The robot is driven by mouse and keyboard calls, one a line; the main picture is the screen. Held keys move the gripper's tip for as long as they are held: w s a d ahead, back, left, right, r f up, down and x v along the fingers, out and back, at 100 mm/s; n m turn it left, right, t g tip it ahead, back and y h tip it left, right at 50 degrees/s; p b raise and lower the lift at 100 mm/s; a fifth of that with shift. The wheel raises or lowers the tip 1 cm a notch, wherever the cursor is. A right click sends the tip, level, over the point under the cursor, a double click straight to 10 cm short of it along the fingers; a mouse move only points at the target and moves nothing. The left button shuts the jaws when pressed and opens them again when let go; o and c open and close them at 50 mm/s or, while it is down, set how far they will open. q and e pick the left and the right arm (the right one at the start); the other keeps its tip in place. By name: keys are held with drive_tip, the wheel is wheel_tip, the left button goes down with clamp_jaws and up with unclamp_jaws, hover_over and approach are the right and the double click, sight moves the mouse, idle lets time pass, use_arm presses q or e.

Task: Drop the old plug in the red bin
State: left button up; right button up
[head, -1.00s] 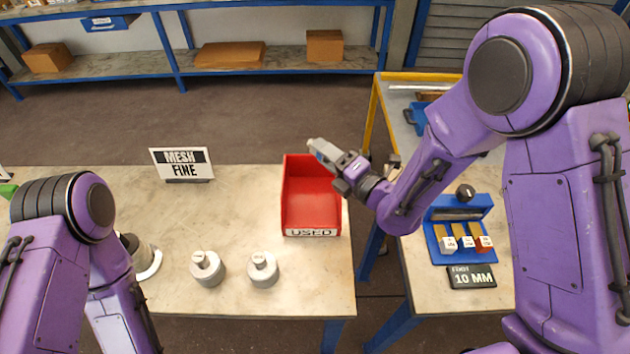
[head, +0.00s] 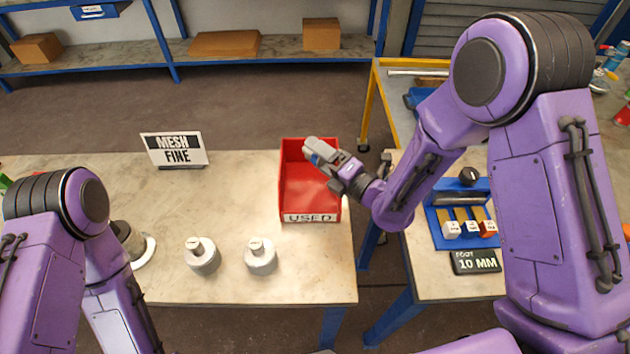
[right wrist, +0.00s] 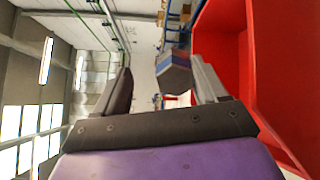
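The red bin (head: 310,190), labelled USED, stands at the right end of the front table. My right gripper (head: 312,153) is over its back part, reaching in from the right. In the right wrist view the fingers (right wrist: 160,80) stand apart. My left gripper is out of view.
A MESH FINE sign (head: 174,150) stands at the left back. A blue holder with small tagged pieces (head: 462,215) and a 10 MM sign (head: 475,261) are on the right table.

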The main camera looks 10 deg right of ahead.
drive_tip(key=b+v, duration=0.2)
drive_tip(key=v, duration=0.8)
drive_tip(key=shift+s+d, duration=0.15)
drive_tip(key=shift+d, duration=0.05)
